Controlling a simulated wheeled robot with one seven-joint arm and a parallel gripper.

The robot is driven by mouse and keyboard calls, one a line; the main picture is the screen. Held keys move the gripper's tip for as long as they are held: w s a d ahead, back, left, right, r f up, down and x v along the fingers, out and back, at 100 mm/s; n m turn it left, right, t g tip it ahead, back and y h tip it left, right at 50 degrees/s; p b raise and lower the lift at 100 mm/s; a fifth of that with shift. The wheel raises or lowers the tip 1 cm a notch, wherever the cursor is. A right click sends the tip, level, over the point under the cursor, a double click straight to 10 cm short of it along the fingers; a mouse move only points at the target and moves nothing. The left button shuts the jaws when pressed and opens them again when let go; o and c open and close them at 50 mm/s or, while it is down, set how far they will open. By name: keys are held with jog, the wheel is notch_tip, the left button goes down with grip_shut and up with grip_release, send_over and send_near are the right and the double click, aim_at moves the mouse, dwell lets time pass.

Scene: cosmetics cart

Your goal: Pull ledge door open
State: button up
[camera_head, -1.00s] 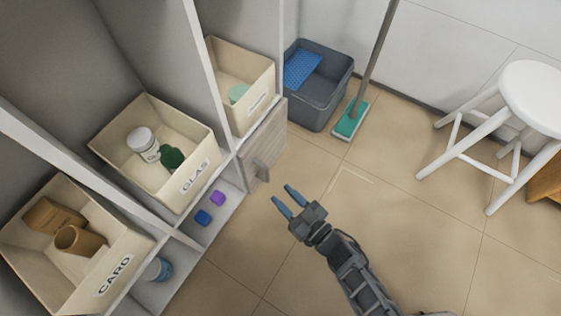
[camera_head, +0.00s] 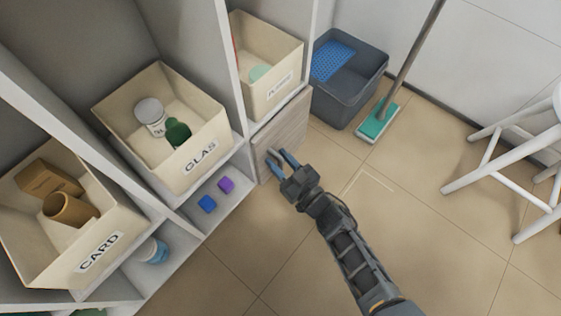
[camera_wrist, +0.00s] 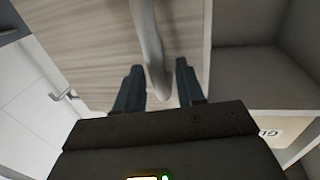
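The ledge door (camera_head: 284,128) is a light wood-grain panel below the rearmost bin in the shelf, and it looks closed. My gripper (camera_head: 280,157) is in front of its lower part, with the fingers pointing at the panel. In the wrist view the door (camera_wrist: 92,38) fills the upper left, and its pale curved handle (camera_wrist: 150,45) comes down between my two fingers (camera_wrist: 159,70). The fingers are apart, one on each side of the handle, with a gap visible on both sides. In the head view my gripper mostly hides the handle.
Bins marked CARD (camera_head: 40,262) and GLAS (camera_head: 215,128) stand on the shelf left of the door. A blue cube (camera_head: 207,204) and a purple cube (camera_head: 226,185) lie in the open compartment beside it. A grey bucket (camera_head: 345,103) and a mop (camera_head: 380,124) stand right. The floor in front is clear.

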grip_shut()
dwell(0.3)
dwell(0.3)
